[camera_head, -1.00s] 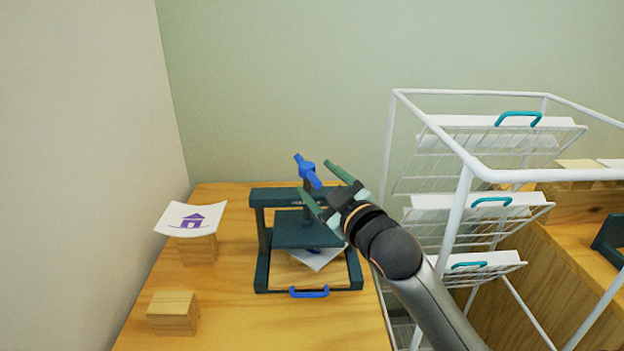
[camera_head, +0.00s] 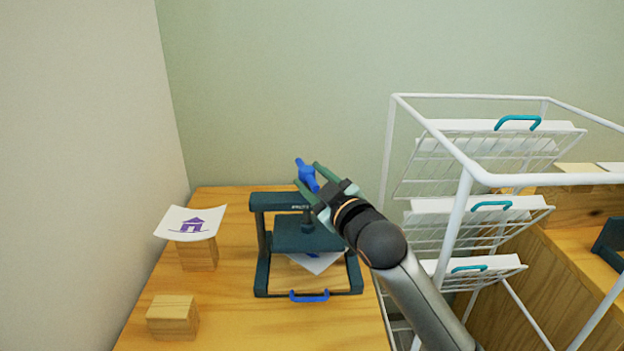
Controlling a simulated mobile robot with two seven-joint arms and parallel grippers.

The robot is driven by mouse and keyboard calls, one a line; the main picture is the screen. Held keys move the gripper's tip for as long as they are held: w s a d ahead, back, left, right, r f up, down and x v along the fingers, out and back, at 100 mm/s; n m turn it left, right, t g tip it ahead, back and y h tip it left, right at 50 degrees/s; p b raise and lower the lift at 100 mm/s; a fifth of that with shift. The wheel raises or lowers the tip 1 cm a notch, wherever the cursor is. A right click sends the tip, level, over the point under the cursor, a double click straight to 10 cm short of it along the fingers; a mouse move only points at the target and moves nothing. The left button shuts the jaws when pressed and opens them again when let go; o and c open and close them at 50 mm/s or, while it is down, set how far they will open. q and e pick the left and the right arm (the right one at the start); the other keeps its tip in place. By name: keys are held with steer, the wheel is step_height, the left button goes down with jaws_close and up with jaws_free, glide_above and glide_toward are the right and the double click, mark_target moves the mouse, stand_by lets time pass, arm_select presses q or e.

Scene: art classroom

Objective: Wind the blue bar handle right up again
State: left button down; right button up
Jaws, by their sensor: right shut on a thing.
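The blue bar handle (camera_head: 306,174) sits on top of the screw of a dark green press (camera_head: 262,250) on the wooden table. My right gripper (camera_head: 309,180) is at the bar with a finger on either side, shut on it. The pressing plate (camera_head: 300,234) hangs under the press's top beam, above the base. A sheet of paper (camera_head: 318,263) lies beneath the plate, partly hidden by it. A blue pull handle (camera_head: 309,296) is at the front of the press base. My left gripper is not in view.
A paper with a purple house print (camera_head: 190,224) lies on a wooden block (camera_head: 197,255) to the left. Another wooden block (camera_head: 172,317) stands nearer. A white wire rack (camera_head: 466,205) with several trays stands close on the right. The wall is behind the table.

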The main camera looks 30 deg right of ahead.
jaws_close()
steer(key=shift+f, duration=0.1)
stand_by(0.8)
